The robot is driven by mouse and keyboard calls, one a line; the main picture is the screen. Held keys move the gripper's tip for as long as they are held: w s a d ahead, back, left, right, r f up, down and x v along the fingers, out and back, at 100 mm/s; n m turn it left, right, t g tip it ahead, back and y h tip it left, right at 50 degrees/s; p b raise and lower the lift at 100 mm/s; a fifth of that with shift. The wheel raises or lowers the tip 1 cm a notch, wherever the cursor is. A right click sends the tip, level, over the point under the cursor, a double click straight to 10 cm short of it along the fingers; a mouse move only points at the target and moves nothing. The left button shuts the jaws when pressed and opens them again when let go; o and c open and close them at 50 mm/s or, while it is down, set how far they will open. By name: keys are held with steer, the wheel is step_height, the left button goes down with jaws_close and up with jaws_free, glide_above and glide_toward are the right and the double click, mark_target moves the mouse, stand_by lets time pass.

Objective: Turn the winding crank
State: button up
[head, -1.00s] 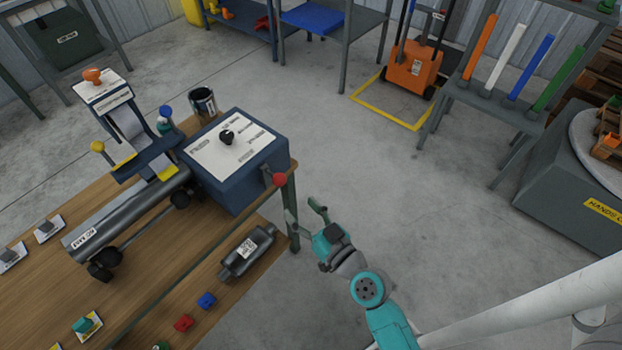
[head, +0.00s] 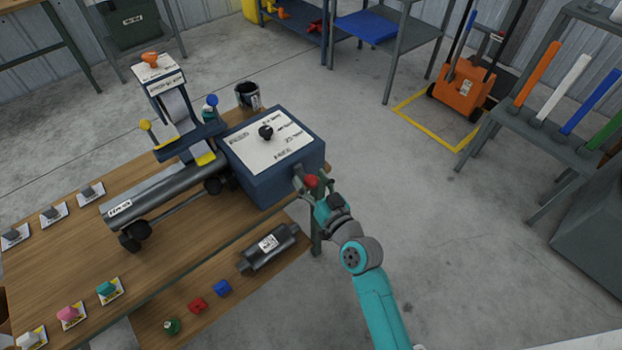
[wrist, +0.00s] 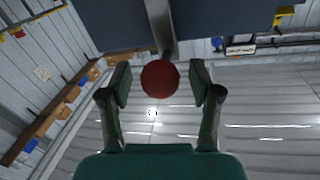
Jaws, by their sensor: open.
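The winding crank's red ball knob (head: 311,181) sticks out from the right side of the blue machine box (head: 262,184). In the wrist view the red knob (wrist: 160,79) hangs at the end of a grey crank arm (wrist: 159,28) below the dark box. My gripper (head: 313,188) is at the knob. In the wrist view my gripper (wrist: 160,84) is open, with one finger on each side of the knob and a visible gap on both sides. The crank's pivot is hidden.
The machine stands on a wooden bench (head: 95,235). A dark muffler (head: 268,248) lies on the lower shelf, beside blue, red and green pieces. A black selector knob (head: 265,132) tops the box. The floor (head: 440,230) right of the bench is clear.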

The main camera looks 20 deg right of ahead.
steer(key=shift+w, duration=0.2)
jaws_close()
stand_by(0.3)
